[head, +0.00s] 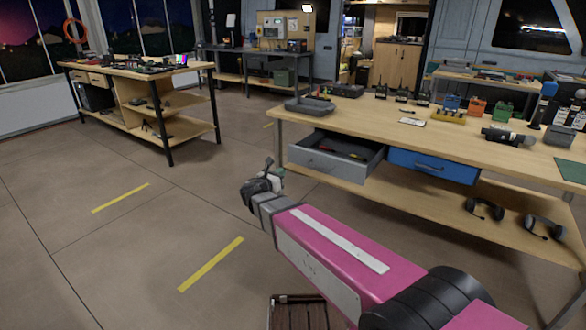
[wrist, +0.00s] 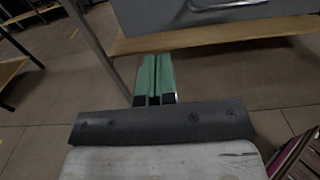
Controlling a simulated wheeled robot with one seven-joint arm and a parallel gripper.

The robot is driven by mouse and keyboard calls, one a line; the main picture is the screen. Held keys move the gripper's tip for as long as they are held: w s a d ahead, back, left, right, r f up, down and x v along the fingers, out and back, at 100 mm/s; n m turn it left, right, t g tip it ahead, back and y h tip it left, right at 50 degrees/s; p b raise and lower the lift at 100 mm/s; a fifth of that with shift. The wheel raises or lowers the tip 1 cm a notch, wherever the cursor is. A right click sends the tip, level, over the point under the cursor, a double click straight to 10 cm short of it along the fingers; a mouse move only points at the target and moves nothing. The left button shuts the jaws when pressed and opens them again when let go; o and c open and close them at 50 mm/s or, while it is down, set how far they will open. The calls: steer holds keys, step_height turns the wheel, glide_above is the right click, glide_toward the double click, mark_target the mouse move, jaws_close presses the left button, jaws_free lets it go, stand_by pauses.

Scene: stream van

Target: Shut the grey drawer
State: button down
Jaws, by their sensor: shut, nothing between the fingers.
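The grey drawer (head: 318,164) hangs open under the wooden workbench (head: 420,133), pulled out towards me. Its dark inside holds a few small items, with red and yellow on them. My gripper (head: 272,168) is at the left of the drawer in the head view, apart from its front as far as I can tell. In the wrist view the green fingers (wrist: 154,76) are together with nothing between them, pointing towards the drawer front (wrist: 190,18), whose handle shows at the top edge.
A blue drawer (head: 432,166) beside it is shut. The bench's lower shelf (head: 400,196) holds headsets (head: 485,208). A brown slatted crate (head: 298,312) stands on the floor near my arm. The floor at left, with yellow strips (head: 210,264), is clear.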

mark_target(302, 158)
steer(key=x, duration=1.3)
steer(key=shift+w+d, duration=0.25)
steer(key=shift+w, duration=0.1)
steer(key=x, duration=2.5)
steer(key=shift+w+d+f, duration=0.1)
steer(key=shift+w+d, duration=0.3)
steer(key=shift+w, duration=0.15)
